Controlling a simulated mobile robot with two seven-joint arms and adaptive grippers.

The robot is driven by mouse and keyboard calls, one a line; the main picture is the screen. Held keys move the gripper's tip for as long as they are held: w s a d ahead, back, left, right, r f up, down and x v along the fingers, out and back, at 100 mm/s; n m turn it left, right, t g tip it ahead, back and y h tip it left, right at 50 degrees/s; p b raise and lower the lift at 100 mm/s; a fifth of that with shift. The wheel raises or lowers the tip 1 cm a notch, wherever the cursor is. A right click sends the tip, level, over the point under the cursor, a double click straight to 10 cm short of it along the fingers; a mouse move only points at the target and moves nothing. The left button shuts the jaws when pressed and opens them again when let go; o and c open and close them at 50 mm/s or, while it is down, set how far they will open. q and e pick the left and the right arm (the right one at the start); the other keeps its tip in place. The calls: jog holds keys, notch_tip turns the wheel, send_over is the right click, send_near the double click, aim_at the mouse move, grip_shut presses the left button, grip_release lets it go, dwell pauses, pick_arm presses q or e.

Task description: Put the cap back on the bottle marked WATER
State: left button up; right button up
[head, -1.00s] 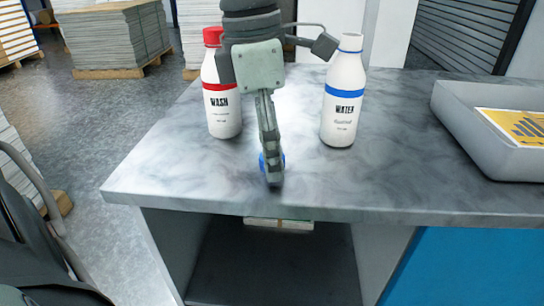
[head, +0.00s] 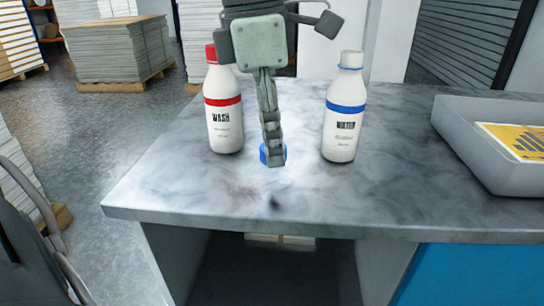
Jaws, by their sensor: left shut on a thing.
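The WATER bottle (head: 344,118) stands upright and uncapped on the grey marbled table, with a blue band around it. The WASH bottle (head: 223,115) stands upright to its left, with a red cap and red band. My left gripper (head: 272,156) points down between the two bottles, nearer the front. It is shut on a blue cap (head: 264,154), which is mostly hidden behind the fingers. The cap is held low, left of the WATER bottle and apart from it; a small shadow lies on the table in front. My right gripper is not in view.
A grey tray (head: 462,133) with a yellow printed sheet (head: 515,140) stands at the right of the table (head: 300,205). The table's front is clear. Stacks of sheets on pallets (head: 118,50) stand on the floor behind.

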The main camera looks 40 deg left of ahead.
pick_arm(q)
jog(key=s+r, duration=0.6)
jog(key=s, duration=0.5)
jog(key=shift+s+r+b, duration=0.3)
jog(key=shift+s+r, duration=0.1)
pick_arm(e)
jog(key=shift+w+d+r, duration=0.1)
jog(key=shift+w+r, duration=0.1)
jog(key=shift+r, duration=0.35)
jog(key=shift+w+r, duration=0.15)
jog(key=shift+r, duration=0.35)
pick_arm(q)
jog(key=shift+a, duration=0.1)
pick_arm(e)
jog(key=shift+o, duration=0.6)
